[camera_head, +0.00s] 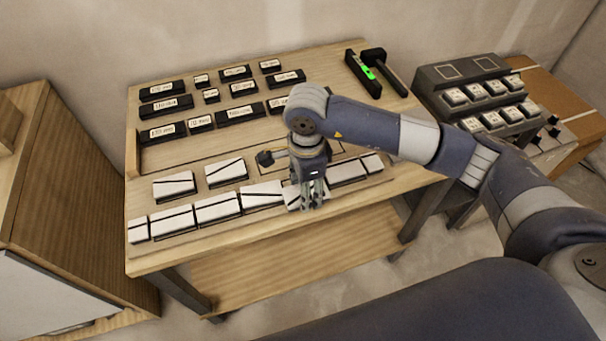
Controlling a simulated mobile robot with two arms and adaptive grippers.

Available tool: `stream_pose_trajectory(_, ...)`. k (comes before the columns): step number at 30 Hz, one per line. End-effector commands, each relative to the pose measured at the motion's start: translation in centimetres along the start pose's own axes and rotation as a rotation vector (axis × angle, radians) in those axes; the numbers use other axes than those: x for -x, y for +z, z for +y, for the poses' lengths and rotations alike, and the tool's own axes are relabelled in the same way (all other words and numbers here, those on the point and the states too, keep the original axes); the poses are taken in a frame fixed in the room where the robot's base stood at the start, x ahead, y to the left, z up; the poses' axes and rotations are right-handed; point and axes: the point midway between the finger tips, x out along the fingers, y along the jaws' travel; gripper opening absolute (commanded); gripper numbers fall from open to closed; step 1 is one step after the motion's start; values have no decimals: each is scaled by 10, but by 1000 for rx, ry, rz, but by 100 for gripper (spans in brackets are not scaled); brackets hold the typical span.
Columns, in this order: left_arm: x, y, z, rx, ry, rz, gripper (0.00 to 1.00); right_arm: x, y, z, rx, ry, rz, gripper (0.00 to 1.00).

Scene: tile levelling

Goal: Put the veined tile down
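White veined tiles, each with a dark line, form a front row on the wooden bench (285,232). My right gripper (312,204) points down at one veined tile (291,196) in this row, right of the middle. Its fingers overlap that tile and hide part of it, so I cannot tell whether they grip it or whether it rests fully on the bench. Two more veined tiles lie behind the row, one at the left (174,185) and one to its right (226,172). My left gripper is not in view.
Several black labelled blocks (238,111) stand at the back of the bench. A green-lit level (364,73) and a dark-handled mallet (385,69) lie at the back right. A grey rack with white pieces (440,79) stands right of the bench. A wooden cabinet (70,180) stands left.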

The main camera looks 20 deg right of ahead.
Motion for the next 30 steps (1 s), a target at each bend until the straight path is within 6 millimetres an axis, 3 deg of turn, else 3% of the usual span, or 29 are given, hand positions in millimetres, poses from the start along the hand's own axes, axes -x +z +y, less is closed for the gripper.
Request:
stream_pose_trajectory(6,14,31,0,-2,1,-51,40,-2,-11,-42,-3,0,0,20)
stream_pose_trajectory(11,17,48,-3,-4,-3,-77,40,-5,-16,-58,0,0,-1,20)
stream_pose_trajectory(16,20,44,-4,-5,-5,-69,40,-11,-16,-60,1,3,-1,20)
stream_pose_trajectory(24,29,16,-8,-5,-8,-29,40,-41,-17,-60,1,1,0,20)
stream_pose_trajectory(30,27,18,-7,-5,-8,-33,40,-42,-17,-60,1,0,0,20)
